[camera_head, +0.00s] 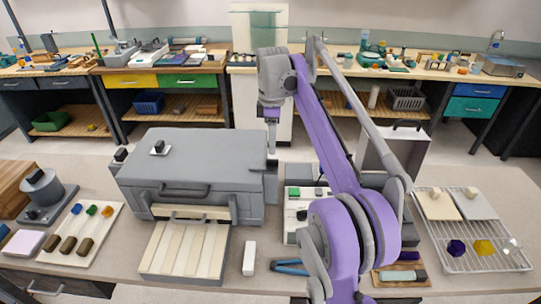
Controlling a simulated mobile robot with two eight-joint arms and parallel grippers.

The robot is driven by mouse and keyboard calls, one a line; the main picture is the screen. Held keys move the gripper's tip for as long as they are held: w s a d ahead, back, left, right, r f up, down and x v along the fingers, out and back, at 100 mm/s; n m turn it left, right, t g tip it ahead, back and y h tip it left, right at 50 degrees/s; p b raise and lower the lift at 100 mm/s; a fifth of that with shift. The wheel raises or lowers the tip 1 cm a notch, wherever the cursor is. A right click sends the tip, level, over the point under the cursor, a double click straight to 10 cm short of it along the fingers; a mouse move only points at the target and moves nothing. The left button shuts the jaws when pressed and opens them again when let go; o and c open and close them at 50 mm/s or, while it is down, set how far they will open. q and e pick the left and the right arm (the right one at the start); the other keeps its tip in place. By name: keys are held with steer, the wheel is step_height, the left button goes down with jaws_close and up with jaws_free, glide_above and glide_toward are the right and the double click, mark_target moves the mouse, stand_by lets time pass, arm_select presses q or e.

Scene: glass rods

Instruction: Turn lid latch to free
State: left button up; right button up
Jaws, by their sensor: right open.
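A grey box with a closed lid (215,152) stands on the near table, left of centre, with a dark handle (186,190) on its front. Another black knob (121,155) shows at the lid's left edge. My right gripper (272,148) points down beside the box's right end, apart from both knobs. It is open and looks empty, though its fingers are small in view. My left gripper is not in view.
A slatted wooden tray (185,250) lies before the box, with a white block (249,258) beside it. A wire rack (470,233) is at right. My right arm hides part of the table's middle.

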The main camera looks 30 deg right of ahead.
mark_target(272, 160)
step_height(272, 160, down, 5)
steer(key=shift+s+r, duration=0.1)
steer(key=shift+s, duration=0.05)
steer(key=shift+w+f, duration=0.2)
steer(key=shift+f, duration=0.1)
jaws_close()
stand_by(1.2)
